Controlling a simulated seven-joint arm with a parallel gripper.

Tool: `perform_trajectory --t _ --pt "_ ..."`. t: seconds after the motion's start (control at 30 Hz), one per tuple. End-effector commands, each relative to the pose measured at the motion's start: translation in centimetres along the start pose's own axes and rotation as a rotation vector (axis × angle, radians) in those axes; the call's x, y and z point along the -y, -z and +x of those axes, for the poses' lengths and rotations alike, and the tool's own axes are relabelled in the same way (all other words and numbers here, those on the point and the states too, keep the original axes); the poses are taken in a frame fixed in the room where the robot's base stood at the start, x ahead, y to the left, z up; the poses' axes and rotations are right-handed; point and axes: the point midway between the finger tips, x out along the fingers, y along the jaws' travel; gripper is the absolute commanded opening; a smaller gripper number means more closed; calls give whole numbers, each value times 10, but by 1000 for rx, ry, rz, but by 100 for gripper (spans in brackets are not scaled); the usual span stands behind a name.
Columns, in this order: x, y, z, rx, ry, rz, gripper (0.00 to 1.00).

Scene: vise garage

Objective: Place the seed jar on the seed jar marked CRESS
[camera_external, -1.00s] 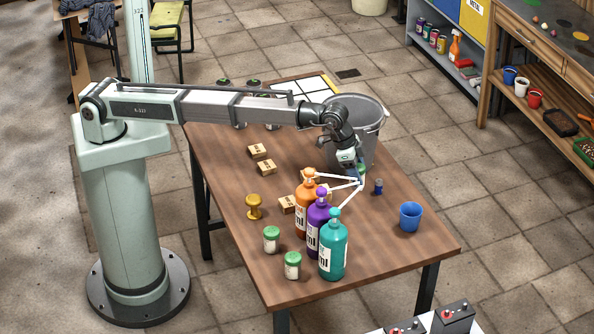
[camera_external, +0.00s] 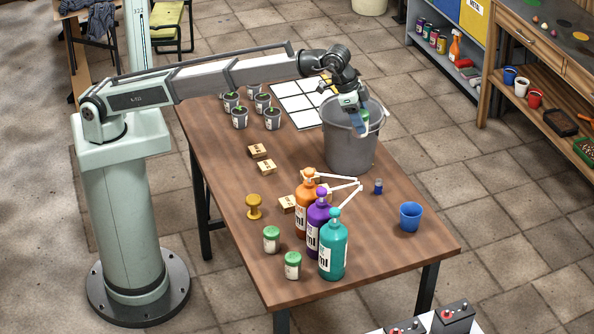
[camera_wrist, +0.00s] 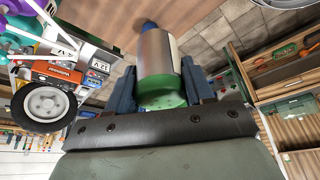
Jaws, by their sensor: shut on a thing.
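My gripper (camera_external: 360,122) is raised over the table, in front of the grey bucket's rim in the outside view. It is shut on a seed jar with a green lid (camera_external: 365,115). In the wrist view the held jar (camera_wrist: 160,60) lies between the two dark blue fingers, its green lid toward the wrist. Two more green-lidded jars, one (camera_external: 271,240) and the other (camera_external: 292,266), stand upright and apart at the table's near left. Their labels are too small to read, so I cannot tell which is CRESS.
Orange (camera_external: 306,205), purple (camera_external: 319,232) and teal (camera_external: 333,250) pump bottles stand just right of the jars. The grey bucket (camera_external: 350,150) is behind. A blue cup (camera_external: 410,217), brass knob (camera_external: 254,207), small boxes (camera_external: 266,167) and potted seedlings (camera_external: 240,118) also occupy the table (camera_external: 390,250).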

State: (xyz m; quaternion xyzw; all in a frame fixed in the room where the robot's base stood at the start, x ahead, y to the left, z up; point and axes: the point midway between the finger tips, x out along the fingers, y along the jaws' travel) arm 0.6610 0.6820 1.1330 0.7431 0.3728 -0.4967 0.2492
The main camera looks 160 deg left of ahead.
Motion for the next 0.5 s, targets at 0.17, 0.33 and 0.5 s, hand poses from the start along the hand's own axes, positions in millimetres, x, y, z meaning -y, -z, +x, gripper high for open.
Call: perform_trajectory --t 0.17,0.33,0.5 --pt "-25 1 -12 0 -10 23 17" --pt "-64 -6 -14 0 -24 59 17" --pt "-122 -18 -18 0 -46 113 17"
